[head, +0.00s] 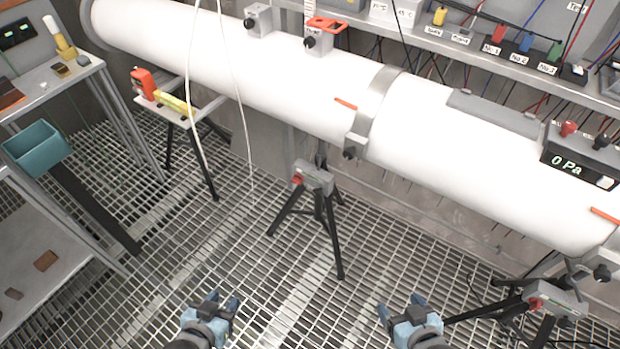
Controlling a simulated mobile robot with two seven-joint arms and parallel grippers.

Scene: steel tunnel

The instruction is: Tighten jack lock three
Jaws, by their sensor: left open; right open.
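Two jack heads on black tripods stand under the white pipe (270,75). The middle jack head (317,178) is a grey box with a red knob (297,181) on its left side. The right jack head (560,299) is similar, with a red knob (535,301). I cannot read a number on either, so I cannot tell which is lock three. My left gripper (223,301) is open and empty above the grating, below and left of the middle jack. My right gripper (401,305) is open and empty, left of the right jack. Neither touches anything.
Tripod legs spread over the grating floor (150,270). A small stand at left bears a red device (143,84) and a yellow bar (173,103). A teal bin (36,148) hangs by the left shelves. A pressure display (580,162) reads 0 Pa. White cords hang at left centre.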

